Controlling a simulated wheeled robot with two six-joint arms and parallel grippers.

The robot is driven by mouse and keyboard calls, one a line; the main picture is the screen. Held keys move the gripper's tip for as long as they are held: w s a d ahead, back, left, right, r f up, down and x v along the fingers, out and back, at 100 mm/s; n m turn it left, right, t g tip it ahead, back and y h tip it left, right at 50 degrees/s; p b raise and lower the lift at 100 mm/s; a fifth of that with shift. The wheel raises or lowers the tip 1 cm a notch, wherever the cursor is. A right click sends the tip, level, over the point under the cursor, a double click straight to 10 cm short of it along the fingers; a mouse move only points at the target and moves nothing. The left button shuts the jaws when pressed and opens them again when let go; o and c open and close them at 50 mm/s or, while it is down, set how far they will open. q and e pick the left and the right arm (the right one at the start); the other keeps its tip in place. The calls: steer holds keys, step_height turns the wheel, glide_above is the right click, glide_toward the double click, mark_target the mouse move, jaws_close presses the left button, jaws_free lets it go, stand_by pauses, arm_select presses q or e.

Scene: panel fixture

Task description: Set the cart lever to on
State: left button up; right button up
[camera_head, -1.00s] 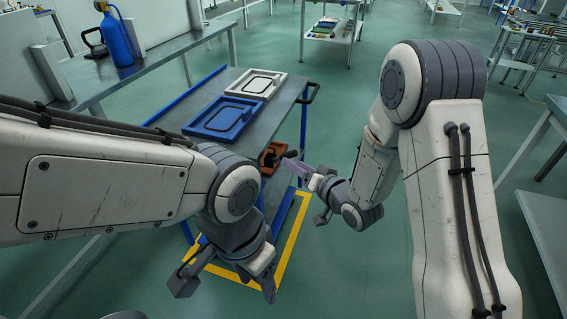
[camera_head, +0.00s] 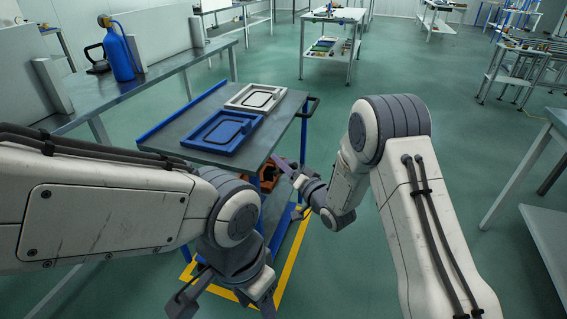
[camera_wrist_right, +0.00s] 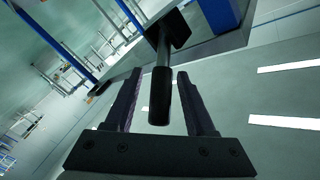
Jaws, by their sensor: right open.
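The cart (camera_head: 187,152) has a grey top and blue frame, with an orange-brown part (camera_head: 268,176) at its near end. The lever's black handle (camera_wrist_right: 160,98) shows in the right wrist view, hanging from a dark block. My right gripper (camera_head: 284,167) is at the cart's near right corner. In the right wrist view its two fingers (camera_wrist_right: 157,82) are apart, one on each side of the handle, with gaps visible. The handle is not clear in the head view. My left gripper (camera_head: 224,300) hangs low in front of the cart, its fingers wide apart and empty.
A blue tray (camera_head: 203,145) and a white tray (camera_head: 243,101) lie on the cart top. A workbench (camera_head: 160,75) with a blue bottle (camera_head: 118,55) stands at the left. Yellow floor tape (camera_head: 293,250) runs around the cart's base. Open floor lies to the right.

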steer(key=shift+w+a, duration=0.15)
steer(key=shift+w, duration=0.05)
jaws_close()
stand_by(1.4)
